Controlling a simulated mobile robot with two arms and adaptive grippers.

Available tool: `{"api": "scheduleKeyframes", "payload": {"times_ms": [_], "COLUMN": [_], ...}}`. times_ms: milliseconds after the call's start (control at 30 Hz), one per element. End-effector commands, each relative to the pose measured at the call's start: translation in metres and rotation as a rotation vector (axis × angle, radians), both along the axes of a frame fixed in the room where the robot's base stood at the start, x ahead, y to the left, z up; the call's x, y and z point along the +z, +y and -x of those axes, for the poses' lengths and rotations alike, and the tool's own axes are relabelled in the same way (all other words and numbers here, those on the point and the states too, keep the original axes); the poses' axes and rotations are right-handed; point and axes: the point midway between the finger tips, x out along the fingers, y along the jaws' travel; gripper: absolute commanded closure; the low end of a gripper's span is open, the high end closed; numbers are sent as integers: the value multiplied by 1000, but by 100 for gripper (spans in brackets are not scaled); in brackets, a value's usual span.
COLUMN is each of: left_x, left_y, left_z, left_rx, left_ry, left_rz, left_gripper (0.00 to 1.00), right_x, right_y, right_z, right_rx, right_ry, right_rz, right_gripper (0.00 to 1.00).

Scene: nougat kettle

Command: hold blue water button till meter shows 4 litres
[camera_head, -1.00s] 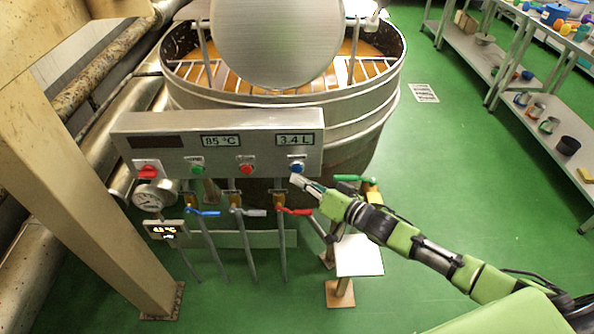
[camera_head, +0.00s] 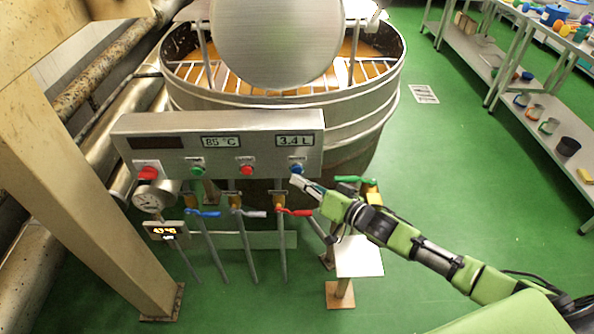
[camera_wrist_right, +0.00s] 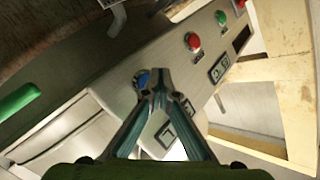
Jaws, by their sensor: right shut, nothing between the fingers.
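The blue water button (camera_head: 296,168) is at the right end of the grey control panel (camera_head: 220,150). The litre meter (camera_head: 295,141) above it reads 3.4 L. My right gripper (camera_head: 294,179) is shut and empty, its fingertips right at the lower edge of the blue button. The left gripper is out of view.
Red (camera_head: 247,170) and green (camera_head: 198,171) buttons sit left on the panel, with a red switch (camera_head: 147,172) beyond. Valve handles, including a red one (camera_head: 296,211) and a green one (camera_head: 352,179), lie below. The large kettle (camera_head: 345,100) stands behind.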

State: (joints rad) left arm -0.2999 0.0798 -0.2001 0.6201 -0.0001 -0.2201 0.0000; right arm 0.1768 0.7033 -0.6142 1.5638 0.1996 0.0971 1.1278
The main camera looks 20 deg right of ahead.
Motion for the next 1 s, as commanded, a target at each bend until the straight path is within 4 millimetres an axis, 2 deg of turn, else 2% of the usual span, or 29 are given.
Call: {"api": "scheduleKeyframes", "payload": {"times_ms": [1000], "left_x": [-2], "left_y": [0], "left_z": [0], "left_rx": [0], "left_ry": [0], "left_rz": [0], "left_gripper": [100], "right_x": [0], "right_y": [-3], "right_z": [-10], "right_rx": [0], "right_ry": [0], "right_rz": [0], "right_gripper": [100]}}
